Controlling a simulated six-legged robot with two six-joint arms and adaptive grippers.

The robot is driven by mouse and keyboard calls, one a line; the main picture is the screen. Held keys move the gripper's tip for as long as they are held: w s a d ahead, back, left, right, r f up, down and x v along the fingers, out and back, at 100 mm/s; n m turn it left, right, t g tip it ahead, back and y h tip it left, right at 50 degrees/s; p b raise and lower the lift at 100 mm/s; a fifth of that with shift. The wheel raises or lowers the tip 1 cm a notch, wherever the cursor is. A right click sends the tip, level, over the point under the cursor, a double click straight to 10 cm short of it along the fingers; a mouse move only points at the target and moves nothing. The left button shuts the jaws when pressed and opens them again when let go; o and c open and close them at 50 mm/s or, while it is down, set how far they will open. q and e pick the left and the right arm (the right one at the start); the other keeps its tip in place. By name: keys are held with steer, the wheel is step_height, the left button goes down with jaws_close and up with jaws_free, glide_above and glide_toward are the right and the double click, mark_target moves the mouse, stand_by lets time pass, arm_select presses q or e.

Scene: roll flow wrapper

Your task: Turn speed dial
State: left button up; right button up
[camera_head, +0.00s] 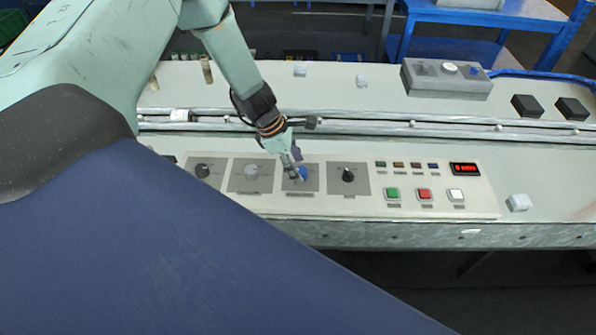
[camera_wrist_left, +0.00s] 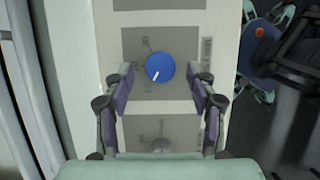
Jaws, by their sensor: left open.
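A blue round dial (camera_wrist_left: 160,67) with a white pointer mark sits on a grey square plate (camera_wrist_left: 133,43) in the left wrist view. In the head view the blue dial (camera_head: 302,173) shows partly behind my left gripper (camera_head: 291,165). My left gripper also shows in the left wrist view (camera_wrist_left: 160,82); it is open, with one finger on each side of the dial. Gaps show between the fingers and the dial. The labels on the plate are too small to read. My right gripper does not show.
The control panel (camera_head: 425,170) also bears a black dial (camera_head: 348,175), a grey dial (camera_head: 251,172) and another dark dial (camera_head: 202,170). Green (camera_head: 392,193), red (camera_head: 424,194) and white (camera_head: 456,195) buttons and a red display (camera_head: 465,169) lie to the right. A rail (camera_head: 400,129) runs behind the panel.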

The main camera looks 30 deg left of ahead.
arm_select(q)
steer(key=shift+w+d+f, duration=0.1)
steer(key=shift+w+f, duration=0.25)
steer(key=shift+f, duration=0.5)
steer(key=shift+s+d+r, duration=0.35)
steer(key=shift+s+r, duration=0.1)
steer(key=shift+c, duration=0.3)
steer(key=shift+w+a+f, duration=0.25)
steer(key=shift+w+f, duration=0.1)
steer(key=shift+w, duration=0.05)
steer(key=c, duration=0.4)
steer(key=shift+s+d+r, duration=0.15)
steer(key=shift+d+r, duration=0.05)
steer(key=shift+r, duration=0.05)
steer(key=c, duration=0.5)
steer(key=shift+a+f, duration=0.1)
steer(key=shift+a, duration=0.05)
steer(key=shift+c, duration=0.9)
